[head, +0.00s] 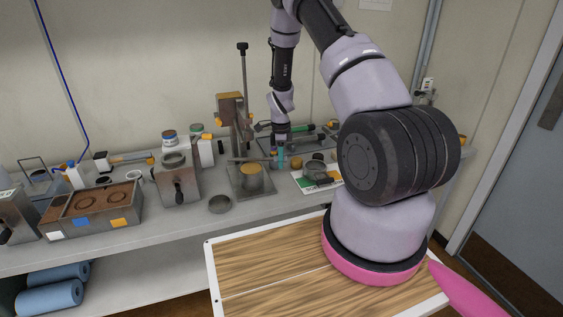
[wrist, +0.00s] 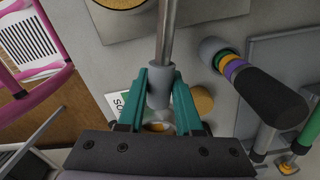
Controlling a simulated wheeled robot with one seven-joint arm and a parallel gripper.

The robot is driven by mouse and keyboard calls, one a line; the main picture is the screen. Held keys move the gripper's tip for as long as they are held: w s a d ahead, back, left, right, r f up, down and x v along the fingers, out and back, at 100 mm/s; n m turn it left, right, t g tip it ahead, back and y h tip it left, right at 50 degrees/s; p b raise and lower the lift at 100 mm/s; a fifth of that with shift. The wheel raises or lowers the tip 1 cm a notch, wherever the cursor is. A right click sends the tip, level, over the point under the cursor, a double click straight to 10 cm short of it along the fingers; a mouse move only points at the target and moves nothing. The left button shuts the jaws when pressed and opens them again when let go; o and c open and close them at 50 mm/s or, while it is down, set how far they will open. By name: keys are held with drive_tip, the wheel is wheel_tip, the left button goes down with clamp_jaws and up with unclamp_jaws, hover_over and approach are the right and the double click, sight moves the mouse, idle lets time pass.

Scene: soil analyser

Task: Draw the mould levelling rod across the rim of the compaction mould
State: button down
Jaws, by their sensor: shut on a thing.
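My gripper (head: 281,160) is over the bench, its teal fingers shut on the grey collar of a metal rod. The levelling rod (wrist: 167,35) runs up and out of the wrist view; in the head view it seems to point left as a thin bar (head: 245,158). The compaction mould (head: 252,183) is a grey cylinder with a brown-filled top, upright on a square plate. Its brown top shows partly at the upper edge of the wrist view (wrist: 118,3), left of the rod. The rod lies toward the mould's back side. I cannot tell whether it touches the rim.
A tall stand (head: 242,110) rises behind the mould. A grey bowl (head: 317,172) sits on a card to the right. A banded black-handled tool (wrist: 270,95) and a tray (wrist: 280,50) lie beyond.

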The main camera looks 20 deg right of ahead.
drive_tip(key=shift+w, duration=0.2)
drive_tip(key=shift+r, duration=2.5)
drive_tip(key=shift+s, duration=0.1)
